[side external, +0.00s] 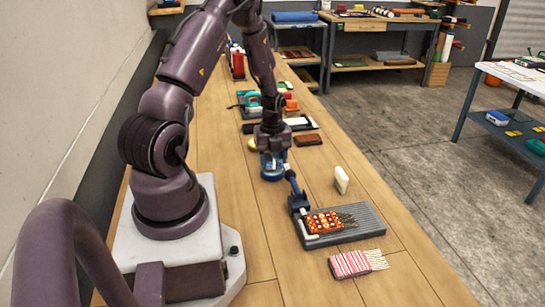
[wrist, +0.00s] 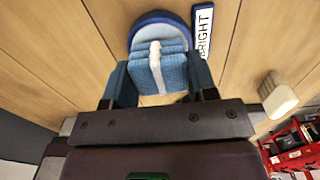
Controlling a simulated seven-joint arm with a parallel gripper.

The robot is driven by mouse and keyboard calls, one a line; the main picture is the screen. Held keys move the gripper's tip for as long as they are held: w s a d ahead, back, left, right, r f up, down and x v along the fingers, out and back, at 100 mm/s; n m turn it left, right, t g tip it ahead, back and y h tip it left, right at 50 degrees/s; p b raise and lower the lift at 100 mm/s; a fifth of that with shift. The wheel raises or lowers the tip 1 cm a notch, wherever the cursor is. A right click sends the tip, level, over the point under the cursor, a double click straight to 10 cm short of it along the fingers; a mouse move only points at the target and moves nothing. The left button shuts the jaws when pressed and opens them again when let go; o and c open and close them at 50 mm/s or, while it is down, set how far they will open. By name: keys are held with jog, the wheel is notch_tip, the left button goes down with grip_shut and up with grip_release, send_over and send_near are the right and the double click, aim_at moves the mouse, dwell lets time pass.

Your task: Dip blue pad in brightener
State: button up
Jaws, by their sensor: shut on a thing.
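My gripper (side external: 271,150) points down over the blue dish (side external: 272,174) on the wooden bench. In the wrist view my gripper (wrist: 158,88) is shut on the blue pad (wrist: 172,72), a light blue ribbed block with a white strip across it. The pad overlaps the blue-rimmed dish with a pale inside, which also shows in the wrist view (wrist: 150,18). I cannot tell whether the pad touches the liquid or hangs just above it. A label reading "BRIGHT" (wrist: 203,30) lies right beside the dish. The side view mostly hides the pad.
A cream upright block or brush (side external: 341,180) stands to the right. A striped sample (side external: 352,264) lies nearer. Several items stand farther back.

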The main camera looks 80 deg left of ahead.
aim_at(273, 156)
jog(key=shift+f, duration=0.6)
dwell(1.4)
jog(key=shift+r, duration=0.1)
jog(key=shift+r, duration=3.5)
